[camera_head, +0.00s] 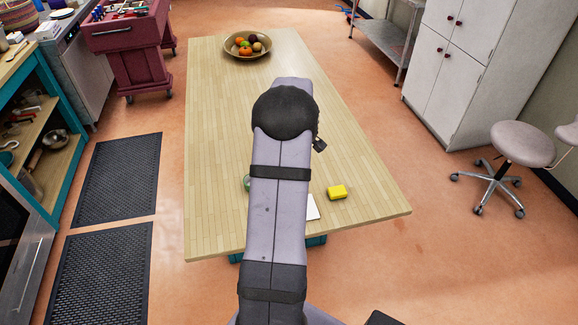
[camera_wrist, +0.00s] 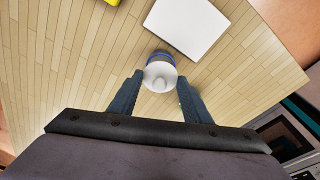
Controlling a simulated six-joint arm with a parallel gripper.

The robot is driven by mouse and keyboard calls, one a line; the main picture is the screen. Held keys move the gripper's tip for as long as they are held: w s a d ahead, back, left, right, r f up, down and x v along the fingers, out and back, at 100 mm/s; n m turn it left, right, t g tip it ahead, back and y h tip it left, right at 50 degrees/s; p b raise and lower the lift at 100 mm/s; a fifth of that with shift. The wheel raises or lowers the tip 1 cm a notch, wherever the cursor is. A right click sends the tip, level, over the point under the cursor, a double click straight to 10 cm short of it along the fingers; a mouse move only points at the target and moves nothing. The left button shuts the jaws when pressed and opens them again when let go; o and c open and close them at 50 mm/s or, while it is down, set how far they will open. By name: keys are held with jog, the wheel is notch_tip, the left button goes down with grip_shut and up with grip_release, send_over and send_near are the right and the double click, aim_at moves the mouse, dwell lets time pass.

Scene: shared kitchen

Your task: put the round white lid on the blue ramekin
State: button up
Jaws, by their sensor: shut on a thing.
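The round white lid (camera_wrist: 160,78), with a small knob on top, is between the fingertips of my gripper (camera_wrist: 160,76) in the wrist view. The gripper is shut on it. The blue ramekin (camera_wrist: 157,55) shows as a blue rim just past the lid's far edge. The lid covers most of it from this angle. I cannot tell whether the lid touches the ramekin or hangs above it. In the head view my arm hides the lid, the ramekin and the fingertips.
A white flat sheet or board (camera_wrist: 187,27) lies just past the ramekin on the wooden table (camera_head: 222,130). A yellow block (camera_head: 337,192) is to the right. A fruit bowl (camera_head: 246,54) stands at the far end.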

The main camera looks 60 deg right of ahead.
jog(key=shift+f+b, duration=0.7)
jog(key=shift+f, duration=0.6)
jog(key=shift+f+b, duration=0.3)
jog(key=shift+f, duration=0.3)
dwell(0.9)
jog(key=o, duration=0.8)
jog(key=shift+c, duration=0.2)
jog(key=shift+r, duration=0.1)
jog(key=shift+s+a+r+p, duration=0.1)
jog(key=shift+s+r+p, duration=0.15)
jog(key=shift+r+p, duration=1.3)
jog(key=shift+s+a+r+p, duration=0.15)
jog(key=shift+s+r+p, duration=0.15)
jog(key=shift+r+p, duration=1.25)
jog(key=shift+s+a+r+p, duration=0.2)
jog(key=shift+r+p, duration=0.6)
jog(key=shift+r, duration=1.5)
jog(key=shift+d, duration=0.1)
